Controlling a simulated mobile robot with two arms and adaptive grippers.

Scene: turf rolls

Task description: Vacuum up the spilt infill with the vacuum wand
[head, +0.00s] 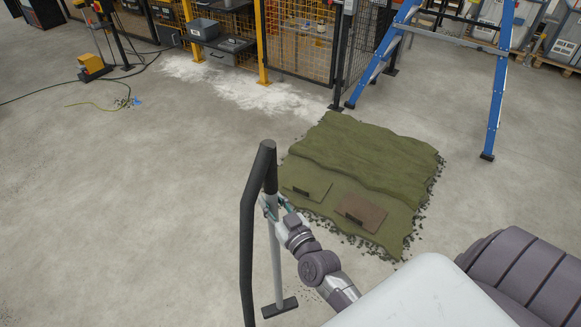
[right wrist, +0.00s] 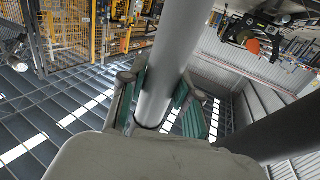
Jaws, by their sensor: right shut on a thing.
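The vacuum wand is a pale grey tube (head: 276,262) with a black grip and hose (head: 249,215) at its top and a flat black nozzle (head: 280,307) at its foot. The wand stands nearly upright, the nozzle at or just above the floor. My right gripper (head: 271,205) is shut around the upper tube; in the right wrist view the tube (right wrist: 172,62) runs between its green-padded fingers (right wrist: 163,100). Dark infill crumbs (head: 415,229) lie along the turf's edges, and a faint scatter (head: 312,296) lies right of the nozzle. My left gripper is out of view.
A layered green turf piece (head: 365,150) with two flat plates on it lies right of the wand. A blue ladder frame (head: 497,100) stands behind it. White powder (head: 225,82) lies by the yellow-posted fence. Cables cross the floor far left. The left floor is mostly clear.

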